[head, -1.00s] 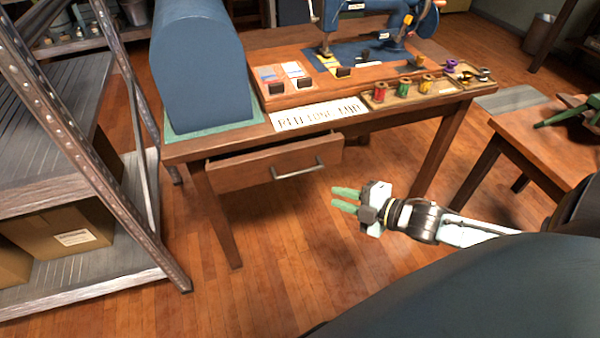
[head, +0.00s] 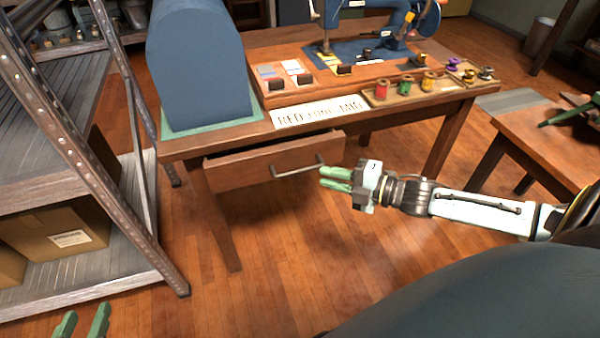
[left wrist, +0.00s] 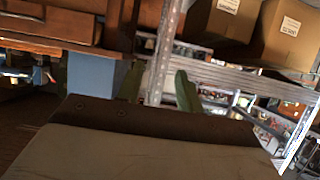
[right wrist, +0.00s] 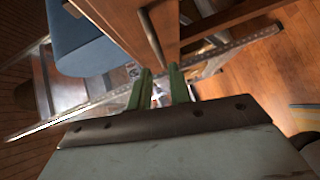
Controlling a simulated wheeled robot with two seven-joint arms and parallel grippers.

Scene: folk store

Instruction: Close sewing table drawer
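The sewing table (head: 300,130) has a wooden drawer (head: 235,171) that stands partly open below its top. The drawer has a dark bar handle (head: 298,167). My right gripper (head: 322,178) is just right of the handle in the head view, its green fingers pointing left, parted by a narrow gap with nothing between them. In the right wrist view, the drawer front (right wrist: 120,18) and handle (right wrist: 151,38) are just beyond the fingertips (right wrist: 160,72); contact cannot be told. My left gripper (head: 84,318) is open and empty at the bottom left, away from the drawer.
A metal shelf rack (head: 100,140) with cardboard boxes (head: 62,235) stands at the left. A blue domed cover (head: 200,70), a sewing machine (head: 375,15) and a tray of thread spools (head: 415,92) are on the table. A smaller table (head: 550,140) is at the right. Floor before the drawer is clear.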

